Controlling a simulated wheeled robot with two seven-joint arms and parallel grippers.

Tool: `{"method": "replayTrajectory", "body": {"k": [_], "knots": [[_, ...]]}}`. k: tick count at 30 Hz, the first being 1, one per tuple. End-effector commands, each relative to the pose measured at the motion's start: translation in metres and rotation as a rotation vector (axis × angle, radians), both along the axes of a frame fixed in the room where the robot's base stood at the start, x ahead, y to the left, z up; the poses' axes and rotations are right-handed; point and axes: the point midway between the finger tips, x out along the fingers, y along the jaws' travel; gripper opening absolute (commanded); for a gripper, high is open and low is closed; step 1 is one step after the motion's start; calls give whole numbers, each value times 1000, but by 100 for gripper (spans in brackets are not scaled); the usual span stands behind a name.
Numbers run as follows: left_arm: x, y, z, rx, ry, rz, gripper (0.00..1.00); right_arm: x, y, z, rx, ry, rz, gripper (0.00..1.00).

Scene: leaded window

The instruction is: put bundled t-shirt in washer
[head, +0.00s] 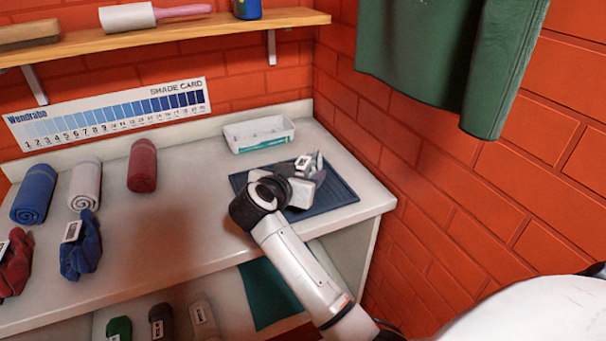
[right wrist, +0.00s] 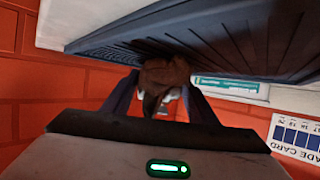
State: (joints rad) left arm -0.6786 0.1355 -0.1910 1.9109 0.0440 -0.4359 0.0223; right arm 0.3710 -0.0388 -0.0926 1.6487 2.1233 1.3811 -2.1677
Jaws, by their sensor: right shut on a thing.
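My right gripper (head: 292,178) reaches over the dark blue ribbed mat (head: 335,193) at the right end of the counter. It is shut on a greyish bundled t-shirt (head: 303,166) with a white label, partly hidden by my gripper. In the right wrist view the bundle (right wrist: 165,82) looks brownish, between the two fingers and close to the ribbed mat (right wrist: 105,45); I cannot tell whether they touch. A blue bundle (head: 84,252) and a red bundle (head: 14,264), both labelled, lie on the counter at left. I cannot make out a washer. My left gripper is out of view.
Rolled blue (head: 35,192), white (head: 85,187) and red (head: 142,166) cloths lie on the counter. A white tray (head: 258,134) stands behind the mat. A shelf (head: 170,30) is above. A green garment (head: 440,60) hangs at right. The counter's middle is clear.

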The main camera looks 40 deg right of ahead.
Motion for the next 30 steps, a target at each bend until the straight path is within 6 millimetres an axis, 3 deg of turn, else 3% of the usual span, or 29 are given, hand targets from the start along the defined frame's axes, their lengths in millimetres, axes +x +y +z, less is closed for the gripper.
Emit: {"method": "replayTrajectory", "body": {"k": [8, 9, 12, 22, 30], "knots": [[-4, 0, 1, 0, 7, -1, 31, 0, 0, 0, -1, 0, 0, 27], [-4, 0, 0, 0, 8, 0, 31, 0, 0, -2, 0, 1, 0, 56], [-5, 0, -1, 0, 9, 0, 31, 0, 0, -2, 0, 0, 0, 72], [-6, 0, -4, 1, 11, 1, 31, 0, 0, 1, 0, -2, 0, 72], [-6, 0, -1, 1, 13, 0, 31, -19, 33, 16, 3, -1, 2, 72]]}}
